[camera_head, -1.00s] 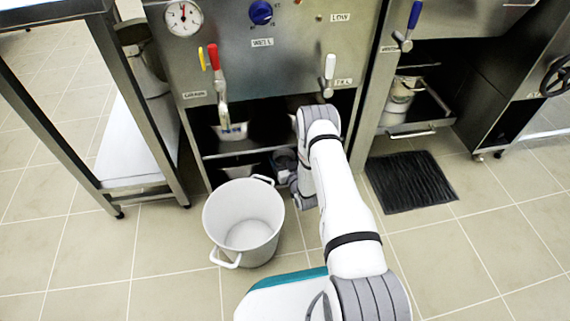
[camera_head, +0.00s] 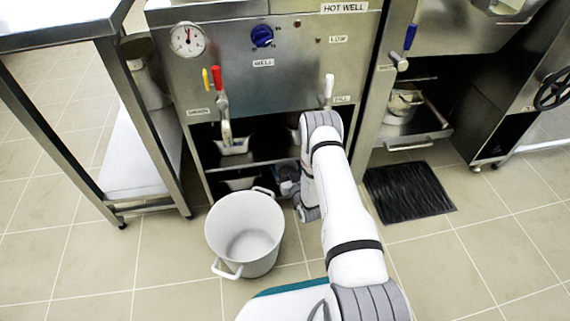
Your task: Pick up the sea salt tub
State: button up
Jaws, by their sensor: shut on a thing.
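My gripper (camera_head: 287,183) is low at the front of the open shelf bay under the hot well, just behind and right of the white pot. It is small, dark and partly hidden by my own wrist. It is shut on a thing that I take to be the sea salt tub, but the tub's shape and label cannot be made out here. Pale containers stand in the bay to the left of my gripper, one on the upper shelf (camera_head: 233,147) and one lower down (camera_head: 240,184); I cannot read what they are.
A large white pot (camera_head: 245,232) stands on the floor before the bay. A steel table (camera_head: 160,190) is at the left. A black mat (camera_head: 410,192) lies at the right, below a pulled-out shelf with a pale container (camera_head: 403,103). Tiled floor is free at front left and right.

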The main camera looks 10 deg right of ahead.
jog(key=s+d+p, duration=0.3)
jog(key=s+p, duration=0.1)
jog(key=s, duration=1.1)
jog(key=shift+s, duration=0.3)
jog(key=shift+w, duration=0.1)
